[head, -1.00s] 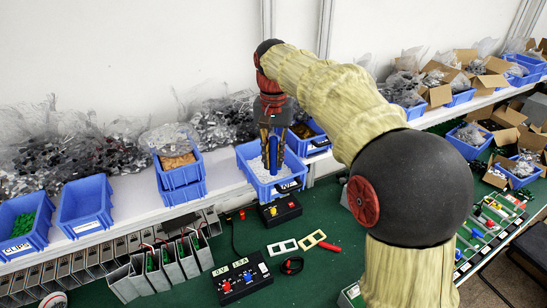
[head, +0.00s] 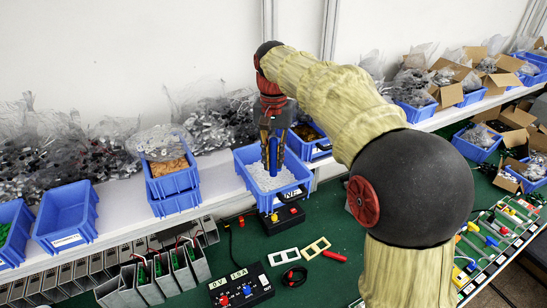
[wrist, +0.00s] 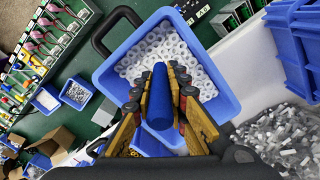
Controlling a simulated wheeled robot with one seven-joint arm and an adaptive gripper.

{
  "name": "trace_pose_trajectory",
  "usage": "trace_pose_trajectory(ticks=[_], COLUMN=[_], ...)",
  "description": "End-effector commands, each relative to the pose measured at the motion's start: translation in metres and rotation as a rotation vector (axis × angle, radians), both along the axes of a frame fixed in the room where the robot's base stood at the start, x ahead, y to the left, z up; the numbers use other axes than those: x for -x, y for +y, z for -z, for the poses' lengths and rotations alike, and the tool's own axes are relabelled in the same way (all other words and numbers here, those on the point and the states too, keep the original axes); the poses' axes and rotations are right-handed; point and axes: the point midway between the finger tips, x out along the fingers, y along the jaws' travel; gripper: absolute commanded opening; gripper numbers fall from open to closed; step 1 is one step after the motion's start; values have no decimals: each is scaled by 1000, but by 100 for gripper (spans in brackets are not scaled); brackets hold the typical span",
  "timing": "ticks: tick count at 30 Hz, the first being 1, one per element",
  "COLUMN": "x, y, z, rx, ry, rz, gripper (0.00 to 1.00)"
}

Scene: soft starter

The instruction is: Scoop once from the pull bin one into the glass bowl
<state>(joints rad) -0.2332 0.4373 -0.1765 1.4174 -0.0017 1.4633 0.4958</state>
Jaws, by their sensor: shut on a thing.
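The pull bin (head: 302,172) is a blue bin with a black handle and a label ending in "NE" on its front. It is filled with small white ring-like parts (wrist: 203,80). My gripper (head: 272,138) points down over the bin, and its fingers are shut around an upright blue cylindrical handle (wrist: 158,97). The handle's lower end reaches down to the white parts. Whatever is on that end is hidden or cannot be made out. I see no glass bowl in either view.
A blue bin with tan contents (head: 172,165) and an empty blue bin (head: 66,218) stand on the white shelf to the left. A black switch box (head: 240,285) and small frames (head: 283,256) lie on the green bench. Bagged parts line the back wall.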

Motion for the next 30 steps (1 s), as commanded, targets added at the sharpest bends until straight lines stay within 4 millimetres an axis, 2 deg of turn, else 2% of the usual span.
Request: trace_pose_trajectory(ticks=[1,18,24,30], x=[1,0,0,0], y=[0,0,0,0], z=[8,68,79,79], rx=[1,1,0,0], ry=[1,1,-1,-1], rz=[0,0,0,0], gripper=[0,0,0,0])
